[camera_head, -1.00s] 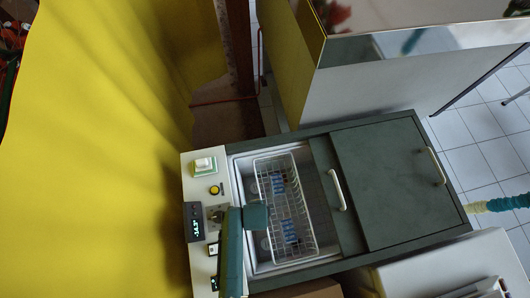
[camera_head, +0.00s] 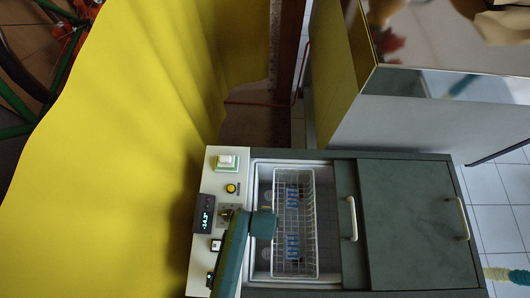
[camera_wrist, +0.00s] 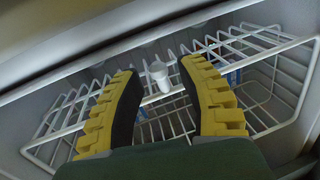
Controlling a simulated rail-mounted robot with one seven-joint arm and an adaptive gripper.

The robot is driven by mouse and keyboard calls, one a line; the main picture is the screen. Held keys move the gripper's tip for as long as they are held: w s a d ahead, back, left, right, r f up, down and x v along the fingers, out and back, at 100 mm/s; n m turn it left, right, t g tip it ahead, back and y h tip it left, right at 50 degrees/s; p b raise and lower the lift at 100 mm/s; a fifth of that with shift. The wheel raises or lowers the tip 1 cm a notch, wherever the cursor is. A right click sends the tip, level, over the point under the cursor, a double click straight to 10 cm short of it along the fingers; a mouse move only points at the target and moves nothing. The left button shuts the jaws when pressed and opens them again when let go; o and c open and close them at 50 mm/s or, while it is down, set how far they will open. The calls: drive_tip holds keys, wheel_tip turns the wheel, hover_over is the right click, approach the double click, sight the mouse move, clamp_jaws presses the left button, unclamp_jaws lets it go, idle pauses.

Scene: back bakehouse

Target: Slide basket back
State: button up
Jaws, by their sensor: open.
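The white wire basket (camera_head: 315,205) sits in the open left part of a dark green chest freezer (camera_head: 352,156), with blue-marked packs (camera_head: 292,196) inside. In the wrist view, the basket's rim (camera_wrist: 70,128) runs across behind my gripper (camera_wrist: 160,72). My gripper's two yellow, dark-padded fingers are open and apart. A small white peg-like piece (camera_wrist: 159,76) shows between their tips; I cannot tell whether it belongs to the basket. In the head view, my teal arm covers part of the basket's left side and hides the fingers.
A sliding lid (camera_head: 410,205) with pale handles covers the freezer's right part. A control panel (camera_head: 207,212) with display and switches lines the left edge. A yellow curtain (camera_head: 110,150) hangs at left. A steel-topped cabinet (camera_head: 400,125) stands behind.

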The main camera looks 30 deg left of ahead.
wheel_tip(320, 180, up, 11)
drive_tip(key=s+d, duration=0.1)
drive_tip(key=s, duration=0.1)
drive_tip(key=shift+f, duration=0.15)
drive_tip(key=shift+w, duration=0.1)
